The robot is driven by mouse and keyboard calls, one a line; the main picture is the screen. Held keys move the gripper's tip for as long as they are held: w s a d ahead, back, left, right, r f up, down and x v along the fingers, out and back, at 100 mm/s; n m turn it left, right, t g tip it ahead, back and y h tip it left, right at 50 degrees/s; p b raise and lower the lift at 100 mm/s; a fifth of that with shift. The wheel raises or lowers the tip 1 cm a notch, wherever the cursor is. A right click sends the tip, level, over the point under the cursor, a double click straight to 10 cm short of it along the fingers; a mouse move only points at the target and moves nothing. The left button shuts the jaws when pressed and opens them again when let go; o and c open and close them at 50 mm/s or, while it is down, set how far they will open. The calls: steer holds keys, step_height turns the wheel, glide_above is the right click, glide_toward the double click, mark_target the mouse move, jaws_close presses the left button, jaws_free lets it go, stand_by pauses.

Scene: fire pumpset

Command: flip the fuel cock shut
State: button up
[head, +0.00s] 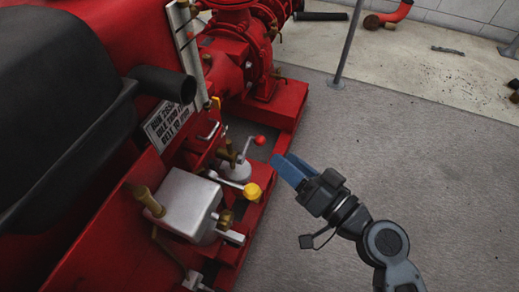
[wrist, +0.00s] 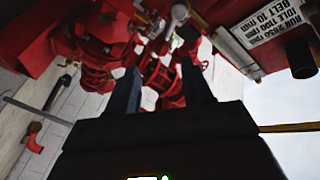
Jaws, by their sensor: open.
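Two small levers stick out from the red pumpset in the head view. One is a bent metal lever with a red knob (head: 259,140), on a brass and grey fitting. The other is a pale lever with a yellow knob (head: 252,191), beside a silver box (head: 187,202). No label shows which one is the fuel cock. My gripper (head: 284,163) is open and empty, right of both knobs and apart from them in the picture. Its two fingers also show in the wrist view (wrist: 161,76), with blurred red pump parts beyond them.
A printed sign (head: 168,124) and a dark pipe end (head: 163,83) sit above the levers. The red base frame (head: 285,108) edges the pumpset. A thin grey post (head: 348,45) stands behind. The grey floor mat (head: 440,150) right of the pumpset is clear.

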mark_target(261, 145)
steer(key=shift+w+a, duration=0.45)
steer(key=shift+a, duration=0.1)
steer(key=x, duration=0.7)
steer(key=shift+c, duration=0.4)
jaws_close()
steer(key=shift+w+m+p, duration=0.1)
steer(key=shift+m+p, duration=0.4)
steer(key=shift+p, duration=0.5)
steer(key=shift+d+f+m+g+p, duration=0.1)
steer(key=shift+f+m+g+p, duration=0.35)
steer(key=shift+p, duration=0.35)
steer(key=shift+f+m+h, duration=0.3)
steer(key=shift+m, duration=0.05)
